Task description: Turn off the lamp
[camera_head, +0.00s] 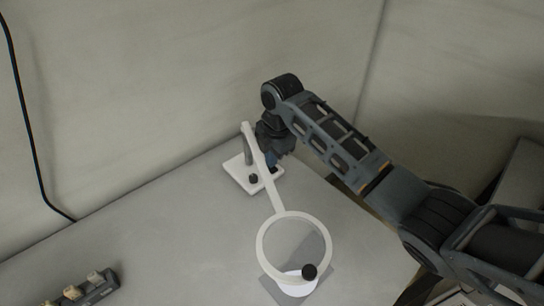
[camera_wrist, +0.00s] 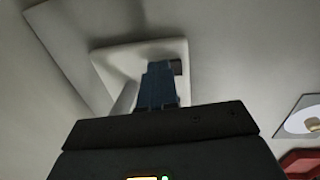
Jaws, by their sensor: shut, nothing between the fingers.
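The white lamp has a flat square base (camera_head: 238,180), a slanted arm and a large ring head (camera_head: 262,240). The ring has a black knob at its front edge. The base also shows in the wrist view (camera_wrist: 118,60). A small black knob (camera_head: 253,179) stands on the base. My gripper (camera_head: 272,163) points down at the right side of the base, partly behind the lamp arm. In the wrist view its blue fingers (camera_wrist: 158,75) are together and empty, beside a small dark part (camera_wrist: 177,67) on the base. Whether they touch it, I cannot tell.
A white disc (camera_head: 298,284) on a grey square lies below the ring; it also shows in the wrist view (camera_wrist: 306,120). A red object (camera_wrist: 302,163) is at the lower right there. A grey block with light switches (camera_head: 85,290) lies front left.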

